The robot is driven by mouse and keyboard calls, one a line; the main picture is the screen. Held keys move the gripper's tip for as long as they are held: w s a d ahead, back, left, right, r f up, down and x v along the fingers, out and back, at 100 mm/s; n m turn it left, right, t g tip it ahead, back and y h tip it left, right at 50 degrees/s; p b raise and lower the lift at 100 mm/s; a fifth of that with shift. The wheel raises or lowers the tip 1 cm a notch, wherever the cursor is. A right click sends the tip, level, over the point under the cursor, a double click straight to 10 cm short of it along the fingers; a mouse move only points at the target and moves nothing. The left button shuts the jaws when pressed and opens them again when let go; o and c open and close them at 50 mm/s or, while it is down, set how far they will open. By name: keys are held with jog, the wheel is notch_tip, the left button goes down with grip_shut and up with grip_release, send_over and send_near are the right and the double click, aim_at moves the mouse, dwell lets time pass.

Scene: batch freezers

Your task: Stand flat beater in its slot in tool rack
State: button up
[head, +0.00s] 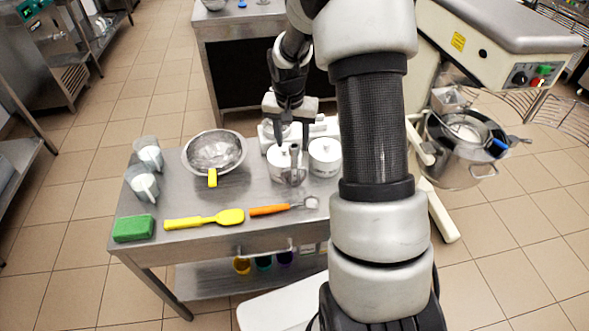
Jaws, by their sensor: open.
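My gripper (292,143) points down over the back of the steel table, in front of a white appliance. Its fingers are apart. A grey metal piece (294,172), which looks like the flat beater, stands roughly upright just below the fingertips, in front of the white canisters. I cannot tell whether the fingers touch it or what supports it. I cannot make out the tool rack or its slot; my arm covers the right part of the table.
The steel table (255,228) also holds two white lidded canisters (326,158), a sieve (214,152), two clear scoops or jugs (143,184), a green sponge (134,228), a yellow spatula (205,219) and an orange-handled tool (270,209). A mixer with a bowl (470,172) stands at right.

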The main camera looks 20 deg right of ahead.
aim_at(295, 154)
jog(key=shift+w+d+f, duration=0.1)
jog(key=shift+f, duration=0.55)
jog(key=f, duration=0.4)
jog(key=shift+s+d+f, duration=0.15)
jog(key=shift+s+d, duration=0.05)
jog(key=shift+s, duration=0.05)
jog(key=shift+w+f, duration=0.1)
jog(key=shift+f, duration=0.35)
grip_shut()
